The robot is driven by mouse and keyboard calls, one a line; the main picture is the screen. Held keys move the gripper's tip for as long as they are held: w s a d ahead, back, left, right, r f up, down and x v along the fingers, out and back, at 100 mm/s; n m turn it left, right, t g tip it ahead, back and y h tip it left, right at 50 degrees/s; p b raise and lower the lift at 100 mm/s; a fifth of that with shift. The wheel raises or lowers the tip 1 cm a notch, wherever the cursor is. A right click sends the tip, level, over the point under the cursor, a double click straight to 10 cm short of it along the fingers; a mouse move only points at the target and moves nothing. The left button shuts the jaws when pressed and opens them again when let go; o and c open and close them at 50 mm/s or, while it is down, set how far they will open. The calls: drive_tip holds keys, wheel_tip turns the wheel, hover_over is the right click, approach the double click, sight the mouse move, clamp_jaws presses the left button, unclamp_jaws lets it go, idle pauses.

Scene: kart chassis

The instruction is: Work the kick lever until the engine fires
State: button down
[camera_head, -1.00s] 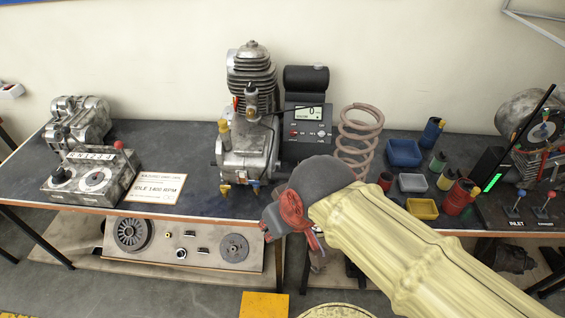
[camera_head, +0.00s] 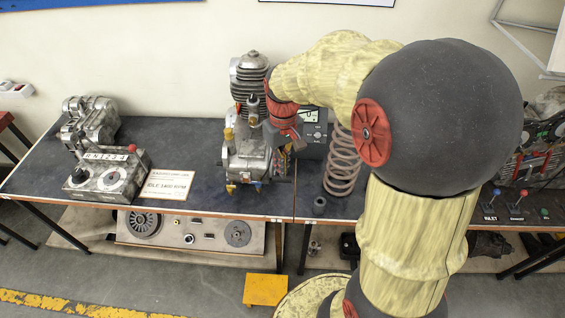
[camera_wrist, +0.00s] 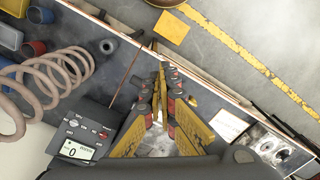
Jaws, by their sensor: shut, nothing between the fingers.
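The engine (camera_head: 247,155), a finned grey single cylinder on a metal crankcase, stands on the bench left of centre. My gripper (camera_head: 291,143) points down at its right side, partly in front of the tachometer box. In the wrist view my gripper (camera_wrist: 161,85) has its yellow and black fingers shut, with nothing held. Part of the grey engine casing (camera_wrist: 160,142) shows between the fingers. I cannot make out the kick lever clearly; my gripper and arm cover that side of the engine. The tachometer box (camera_wrist: 80,135) shows 0 on its display.
A coil spring (camera_head: 342,165) stands right of the engine, beside a small dark cylinder (camera_head: 319,205). A control box (camera_head: 107,178) and a sign card (camera_head: 166,185) lie to the left. A yellow block (camera_head: 265,290) is on the floor. My arm hides much of the right bench.

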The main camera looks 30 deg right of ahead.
drive_tip(key=w+d+n+g+y+p, duration=0.1)
drive_tip(key=w+d+n+g+p, duration=0.1)
drive_tip(key=w+d+n+p, duration=0.2)
drive_tip(key=w+d+n, duration=0.3)
drive_tip(key=w+n, duration=0.3)
drive_tip(key=n, duration=0.1)
drive_tip(key=shift+w+d+p, duration=0.2)
drive_tip(key=shift+w+p, duration=0.15)
drive_tip(key=shift+w, duration=0.05)
drive_tip(key=x, duration=1.4)
drive_tip(key=shift+s+a+b, duration=0.1)
drive_tip(key=shift+a+b, duration=0.15)
drive_tip(key=shift+b, duration=0.05)
